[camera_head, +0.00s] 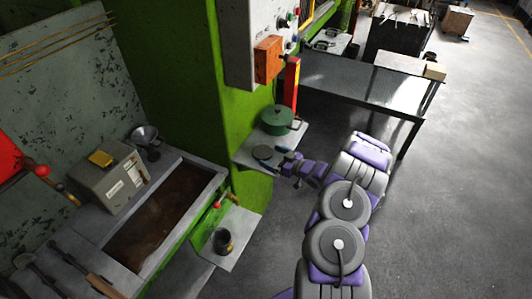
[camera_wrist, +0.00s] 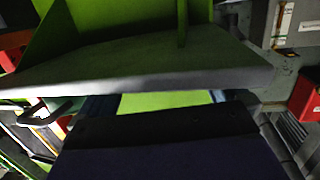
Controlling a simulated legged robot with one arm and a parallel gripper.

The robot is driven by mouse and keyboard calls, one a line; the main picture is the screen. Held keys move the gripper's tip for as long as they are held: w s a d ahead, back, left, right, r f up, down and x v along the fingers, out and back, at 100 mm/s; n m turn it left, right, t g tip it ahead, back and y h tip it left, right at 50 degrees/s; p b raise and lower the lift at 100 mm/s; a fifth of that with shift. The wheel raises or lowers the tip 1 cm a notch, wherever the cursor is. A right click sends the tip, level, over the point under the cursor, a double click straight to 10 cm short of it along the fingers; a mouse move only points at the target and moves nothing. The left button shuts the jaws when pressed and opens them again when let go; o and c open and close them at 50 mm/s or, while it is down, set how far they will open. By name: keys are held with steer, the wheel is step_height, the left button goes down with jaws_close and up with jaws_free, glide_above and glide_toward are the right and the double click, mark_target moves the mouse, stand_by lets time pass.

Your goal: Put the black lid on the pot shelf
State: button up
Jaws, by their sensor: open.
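In the wrist view the shelf's pale edge (camera_wrist: 150,75) crosses just ahead of the fingers, and the black lid cannot be made out.
A green press column (camera_head: 190,90) stands behind the pot shelf, with an orange box (camera_head: 268,57) above. A metal table (camera_head: 365,86) is at the back right. The floor at right is clear.

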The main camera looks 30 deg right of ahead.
steer(key=shift+r+p+v, duration=0.25)
steer(key=shift+p+v, duration=0.3)
steer(key=shift+v, duration=3.4)
steer(key=w+r, duration=0.1)
steer(key=w+r+h, duration=0.1)
steer(key=w, duration=0.1)
steer(key=w+r+g+h, duration=0.1)
steer(key=shift+w+d+r, duration=0.25)
steer(key=shift+d+r, duration=0.05)
steer(key=shift+r, duration=0.05)
steer(key=s+a+r+m+g+h, duration=0.1)
steer(key=s+a+r+g+h, duration=0.2)
steer(key=r, duration=0.4)
steer(key=s+a+r+m+g+h, duration=0.2)
steer(key=a+r+g+h, duration=0.15)
steer(key=r, duration=0.25)
steer(key=s+a+r+g, duration=0.2)
steer(key=s+a, duration=0.4)
steer(key=s, duration=0.7)
steer(key=s+a+r+m+g, duration=0.1)
steer(key=s+a+r+g, duration=0.2)
steer(key=s, duration=1)
steer(key=s+a+r+m+g+y, duration=0.1)
steer(key=s+a+r+g, duration=0.2)
steer(key=s+a, duration=0.7)
steer(key=s, duration=0.3)
steer(key=shift+g, duration=0.35)
